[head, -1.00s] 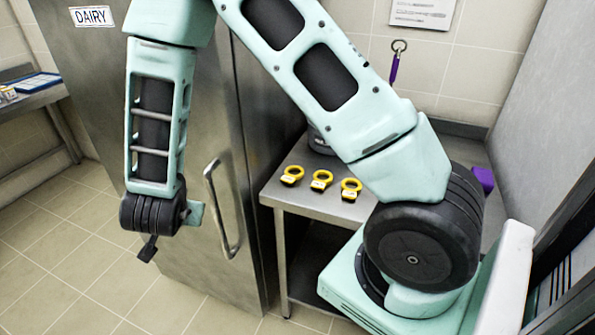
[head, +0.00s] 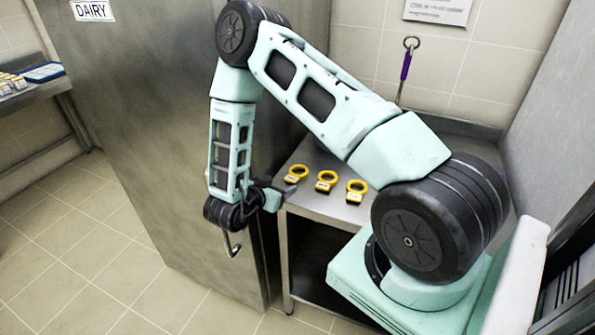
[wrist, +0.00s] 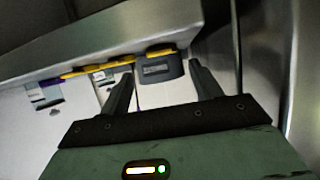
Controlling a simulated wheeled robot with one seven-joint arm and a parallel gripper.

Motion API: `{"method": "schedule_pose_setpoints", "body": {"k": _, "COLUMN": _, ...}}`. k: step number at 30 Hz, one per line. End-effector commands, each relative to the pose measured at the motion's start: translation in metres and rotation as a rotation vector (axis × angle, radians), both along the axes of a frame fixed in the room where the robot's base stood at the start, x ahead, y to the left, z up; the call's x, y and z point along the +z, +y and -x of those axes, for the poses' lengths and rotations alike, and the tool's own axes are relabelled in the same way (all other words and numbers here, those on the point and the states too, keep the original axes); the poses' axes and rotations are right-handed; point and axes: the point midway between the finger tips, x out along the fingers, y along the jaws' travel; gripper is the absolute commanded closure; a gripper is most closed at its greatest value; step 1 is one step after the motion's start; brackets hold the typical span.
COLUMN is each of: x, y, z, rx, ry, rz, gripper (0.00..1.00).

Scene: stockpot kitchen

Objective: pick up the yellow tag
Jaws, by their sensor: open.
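In the wrist view my gripper (wrist: 162,72) is open and empty. The nearest tag (wrist: 162,66), with a grey block and yellow edge, shows beyond and between the fingertips. Two more yellow tags show to its left.
The steel table (head: 313,210) has an open lower space. The steel fridge door (head: 150,120) marked DAIRY stands just left of it, its handle (head: 232,245) near my wrist. A purple-handled tool (head: 406,68) hangs on the tiled wall. Floor is clear at left.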

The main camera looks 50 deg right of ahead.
Motion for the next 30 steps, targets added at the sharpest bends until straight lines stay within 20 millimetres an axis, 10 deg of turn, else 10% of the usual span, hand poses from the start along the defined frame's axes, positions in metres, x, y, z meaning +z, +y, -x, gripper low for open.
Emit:
{"method": "schedule_pose_setpoints", "body": {"k": 26, "x": -0.024, "y": -0.065, "z": -0.016, "rx": 0.003, "ry": -0.001, "rz": 0.001, "gripper": 0.36}}
{"method": "schedule_pose_setpoints", "body": {"k": 30, "x": -0.023, "y": -0.065, "z": -0.016, "rx": 0.002, "ry": -0.001, "rz": 0.001, "gripper": 0.67}}
